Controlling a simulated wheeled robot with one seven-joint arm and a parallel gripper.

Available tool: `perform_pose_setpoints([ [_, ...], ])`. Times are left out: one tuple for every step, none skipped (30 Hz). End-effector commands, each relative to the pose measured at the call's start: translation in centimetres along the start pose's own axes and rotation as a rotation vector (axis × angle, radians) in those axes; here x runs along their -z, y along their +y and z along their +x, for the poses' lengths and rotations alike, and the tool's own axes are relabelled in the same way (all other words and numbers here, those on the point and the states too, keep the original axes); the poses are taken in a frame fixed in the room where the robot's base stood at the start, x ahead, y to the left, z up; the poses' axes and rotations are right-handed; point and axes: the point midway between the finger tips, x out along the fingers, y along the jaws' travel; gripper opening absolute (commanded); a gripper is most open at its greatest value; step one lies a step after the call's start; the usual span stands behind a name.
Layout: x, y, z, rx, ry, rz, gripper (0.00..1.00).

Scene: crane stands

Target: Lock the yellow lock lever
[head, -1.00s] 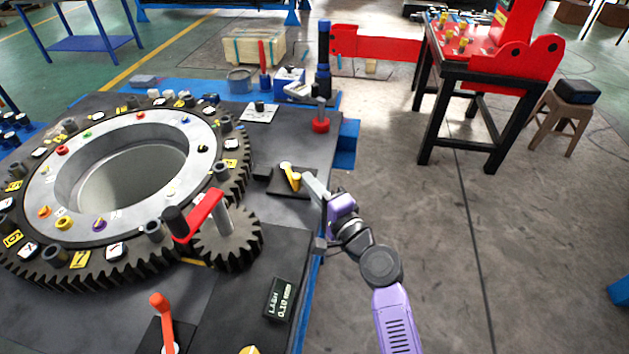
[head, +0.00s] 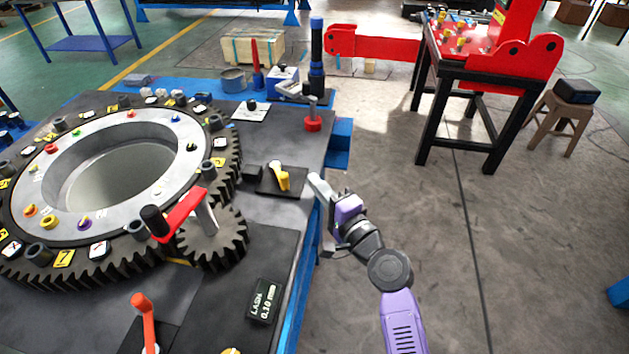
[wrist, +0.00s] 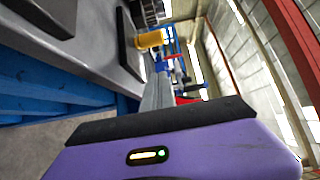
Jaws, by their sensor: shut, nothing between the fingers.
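The yellow lock lever (head: 281,178) stands on a dark square plate (head: 268,187) near the right edge of the bench in the head view. The lever also shows in the wrist view (wrist: 151,39), just beyond the fingers. My gripper (head: 318,183) is shut and empty, right of the lever and apart from it, beyond the bench's right edge. In the wrist view, the closed grey fingers (wrist: 157,92) point toward the lever side of the bench.
A small black block (head: 252,172) sits left of the plate. The large toothed ring (head: 60,168) and the red crank (head: 184,214) fill the bench's left. A red-based clamp (head: 312,123) stands behind. Open floor lies right of the bench.

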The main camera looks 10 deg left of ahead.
Motion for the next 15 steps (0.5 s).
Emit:
perform_pose_setpoints([
  [-0.6, -0.2, -0.8, 0.001, -0.003, -0.001, 0.00],
  [-0.9, -0.1, -1.3, 0.001, -0.002, -0.001, 0.00],
  [-1.2, -0.1, -1.9, 0.001, -0.002, -0.001, 0.00],
  [-1.4, -0.1, -2.4, 0.001, -0.002, -0.001, 0.00],
  [-1.7, -0.2, -2.9, 0.001, -0.002, -0.002, 0.00],
  [-2.1, -0.1, -3.5, 0.001, -0.002, 0.000, 0.00],
  [-2.3, -0.1, -3.9, 0.001, -0.002, -0.001, 0.00],
  [-2.5, -0.1, -4.4, 0.001, -0.001, -0.002, 0.00],
  [-2.8, -0.1, -4.9, 0.001, -0.001, -0.002, 0.00],
  [-3.0, -0.2, -5.3, 0.002, -0.001, -0.001, 0.00],
  [-3.2, -0.1, -5.6, 0.001, -0.001, 0.000, 0.00],
  [-3.4, -0.1, -6.0, 0.002, -0.001, 0.000, 0.00],
  [-3.6, -0.2, -6.2, 0.002, -0.001, -0.001, 0.00],
  [-3.7, -0.1, -6.5, 0.002, -0.001, -0.001, 0.00],
  [-3.8, -0.1, -6.7, 0.001, -0.001, -0.001, 0.00],
])
